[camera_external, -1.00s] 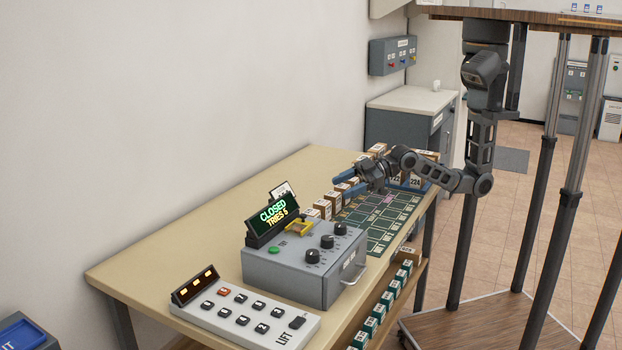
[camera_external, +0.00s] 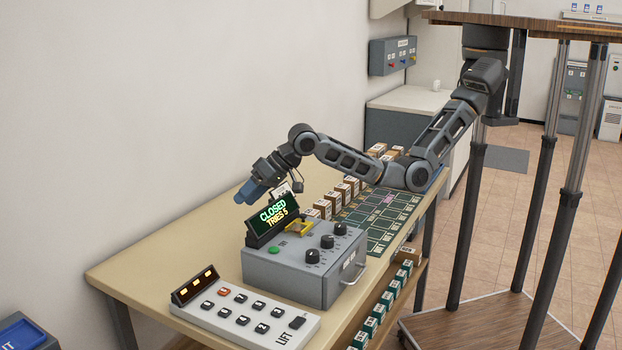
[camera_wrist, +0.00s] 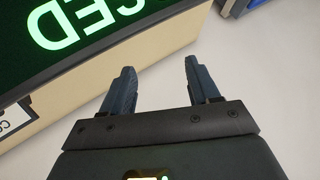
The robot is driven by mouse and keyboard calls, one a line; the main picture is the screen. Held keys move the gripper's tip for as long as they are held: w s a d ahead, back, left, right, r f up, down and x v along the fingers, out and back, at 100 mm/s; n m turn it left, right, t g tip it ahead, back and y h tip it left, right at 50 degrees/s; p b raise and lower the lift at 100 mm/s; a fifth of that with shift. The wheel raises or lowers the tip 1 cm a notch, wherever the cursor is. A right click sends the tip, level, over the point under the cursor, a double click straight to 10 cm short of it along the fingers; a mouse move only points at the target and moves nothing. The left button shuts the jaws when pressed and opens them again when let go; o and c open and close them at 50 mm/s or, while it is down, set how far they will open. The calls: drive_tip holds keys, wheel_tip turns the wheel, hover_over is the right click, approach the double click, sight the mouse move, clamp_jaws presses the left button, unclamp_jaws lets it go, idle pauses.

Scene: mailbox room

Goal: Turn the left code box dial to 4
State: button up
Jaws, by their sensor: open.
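The grey code box (camera_external: 300,278) stands on the table with a row of three black dials on top. The left dial (camera_external: 312,257) is the one nearest the camera at the box's front left; its setting is too small to read. A display (camera_external: 272,217) on the box reads "CLOSED TRIES 5". My gripper (camera_external: 243,195) is open and empty, in the air behind and above the display, apart from the dials. In the wrist view my gripper (camera_wrist: 160,85) shows two spread blue fingers, with part of the display (camera_wrist: 75,40) at upper left. No dial shows there.
A keypad panel marked LIFT (camera_external: 245,312) lies in front of the box. Small brown boxes (camera_external: 345,190) and a green grid mat (camera_external: 385,215) lie behind it to the right. The table's left part (camera_external: 180,250) is clear.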

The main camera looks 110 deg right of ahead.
sight(312, 252)
drive_tip(key=a+r+m+g, duration=0.1)
drive_tip(key=a, duration=0.2)
drive_tip(key=a+r+g, duration=0.1)
drive_tip(key=a+r, duration=0.1)
drive_tip(key=a, duration=0.1)
drive_tip(key=a+r+m+g, duration=0.1)
drive_tip(key=a+g, duration=0.1)
drive_tip(key=a, duration=0.1)
drive_tip(key=shift+w+r+m, duration=0.3)
drive_tip(key=shift+r, duration=0.1)
drive_tip(key=s+a+g, duration=0.1)
drive_tip(key=s+a, duration=0.2)
drive_tip(key=a, duration=0.1)
drive_tip(key=s+a+f+n+g+p, duration=0.1)
drive_tip(key=s+a+g, duration=0.1)
drive_tip(key=s+a, duration=0.2)
drive_tip(key=s+a+f+n+g+p, duration=0.1)
drive_tip(key=s+a+g, duration=0.1)
drive_tip(key=s+a, duration=0.2)
drive_tip(key=shift+s+a+f+y, duration=0.15)
drive_tip(key=shift+s+a+y, duration=0.15)
drive_tip(key=shift+a, duration=0.25)
drive_tip(key=shift+f+p, duration=0.45)
drive_tip(key=shift+f, duration=3.35)
drive_tip(key=c, duration=1)
